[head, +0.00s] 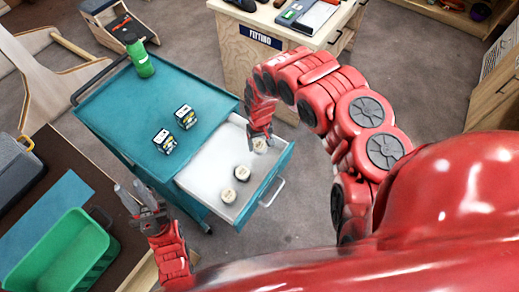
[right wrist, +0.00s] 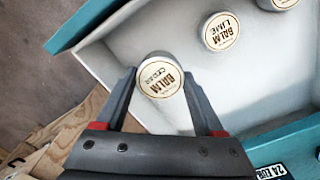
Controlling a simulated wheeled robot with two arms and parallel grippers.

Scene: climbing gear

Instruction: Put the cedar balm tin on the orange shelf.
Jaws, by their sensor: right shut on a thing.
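The cedar balm tin (right wrist: 158,76) is a small round tin with a cream lid reading "BALM CEDAR". My right gripper (right wrist: 160,84) is shut on its sides, one finger on each side. In the head view this tin (head: 260,146) is at the right end of the open white drawer (head: 215,160), partly covered by my right gripper (head: 259,136). I cannot tell whether it touches the drawer floor. My left gripper (head: 133,198) is open and empty, left of the drawer. I cannot make out an orange shelf in either view.
The lime balm tin (right wrist: 221,31) and another tin (head: 228,195) are also in the drawer. The teal trolley (head: 125,105) carries two small boxes and a green bottle (head: 140,58). A green bin (head: 60,250) stands lower left. The "FITTING" bench (head: 235,50) stands behind.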

